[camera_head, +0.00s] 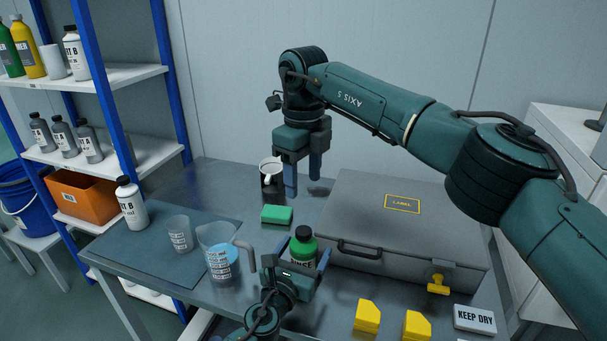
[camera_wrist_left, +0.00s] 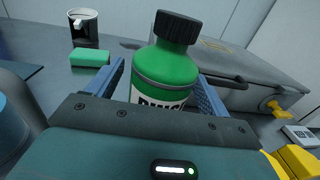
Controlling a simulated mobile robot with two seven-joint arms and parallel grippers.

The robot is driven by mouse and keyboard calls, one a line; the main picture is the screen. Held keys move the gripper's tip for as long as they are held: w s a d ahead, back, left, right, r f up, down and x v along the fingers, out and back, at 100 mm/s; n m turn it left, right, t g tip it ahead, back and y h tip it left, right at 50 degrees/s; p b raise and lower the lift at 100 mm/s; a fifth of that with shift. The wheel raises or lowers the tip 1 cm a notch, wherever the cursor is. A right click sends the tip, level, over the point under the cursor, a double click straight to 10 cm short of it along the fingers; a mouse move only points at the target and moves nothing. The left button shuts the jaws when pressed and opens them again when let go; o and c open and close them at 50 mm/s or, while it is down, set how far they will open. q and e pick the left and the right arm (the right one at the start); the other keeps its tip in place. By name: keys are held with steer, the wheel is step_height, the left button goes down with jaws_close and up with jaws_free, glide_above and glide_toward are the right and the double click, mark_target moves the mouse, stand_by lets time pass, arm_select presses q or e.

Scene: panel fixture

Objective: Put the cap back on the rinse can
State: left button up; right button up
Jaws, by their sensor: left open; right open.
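The rinse can (camera_head: 302,256) is a green bottle with a white label, standing on the bench left of the grey case. A black ribbed cap (camera_head: 304,233) sits on its top; I cannot tell how tightly. In the left wrist view the can (camera_wrist_left: 166,72) and cap (camera_wrist_left: 177,28) show close up. My left gripper (camera_head: 294,268) is open, with its blue fingers on either side of the can's body; contact is not clear. My right gripper (camera_head: 302,180) is open and empty, pointing down over the bench behind the can, beside a black cup.
The black cup (camera_head: 271,188) and a green sponge (camera_head: 277,215) stand behind the can. A beaker of blue liquid (camera_head: 222,262) is close on the left. The grey case (camera_head: 385,262) and yellow blocks (camera_head: 367,316) lie to the right.

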arm_select(q)
steer(key=v, duration=1.3)
steer(key=shift+p, duration=0.35)
steer(key=shift+a, duration=0.1)
